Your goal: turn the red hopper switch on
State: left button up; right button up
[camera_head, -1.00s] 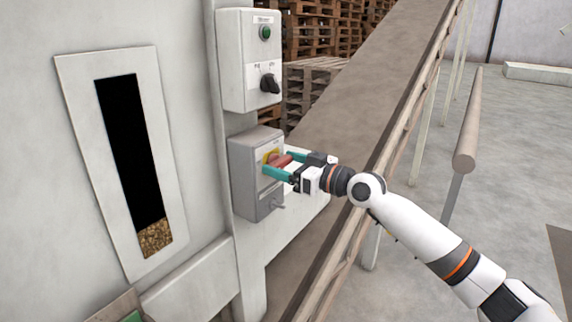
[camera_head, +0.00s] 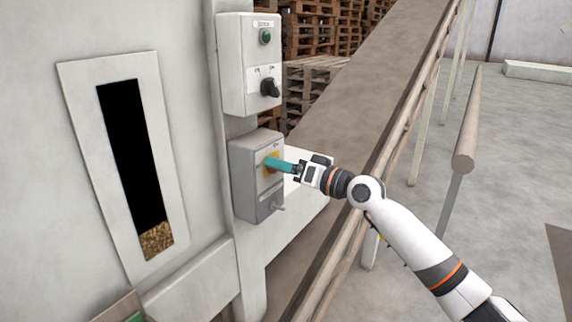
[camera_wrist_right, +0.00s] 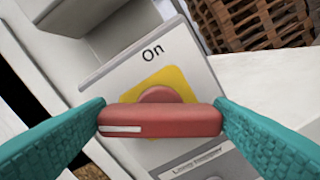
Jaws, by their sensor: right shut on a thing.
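The red hopper switch handle (camera_wrist_right: 160,121) sits on a yellow plate (camera_wrist_right: 165,88) on a grey box (camera_head: 252,190) fixed to the machine's side. My right gripper (camera_head: 272,163) is at the front of this box. In the wrist view its teal fingers (camera_wrist_right: 160,122) press on the two ends of the handle. The handle lies crosswise to the "On" label (camera_wrist_right: 153,52), with the white mark on its left end pointing to the side, not at the label. In the head view a finger hides the handle. My left gripper is not in view.
Above is a pale control box (camera_head: 248,75) with a green button (camera_head: 264,37) and a black knob (camera_head: 270,87). A sloping conveyor (camera_head: 350,100) runs behind my right arm. A window (camera_head: 133,150) shows pellets low down. A pipe rail (camera_head: 467,125) stands at right.

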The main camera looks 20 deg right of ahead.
jog(key=m+p, duration=0.3)
jog(key=m, duration=0.2)
jog(key=m+p, duration=0.3)
jog(key=m, duration=0.3)
jog(key=shift+w+d+f, duration=0.1)
jog(key=shift+d+f, duration=0.05)
jog(key=shift+f+m, duration=0.1)
jog(key=shift+m, duration=0.2)
jog(key=o, duration=1)
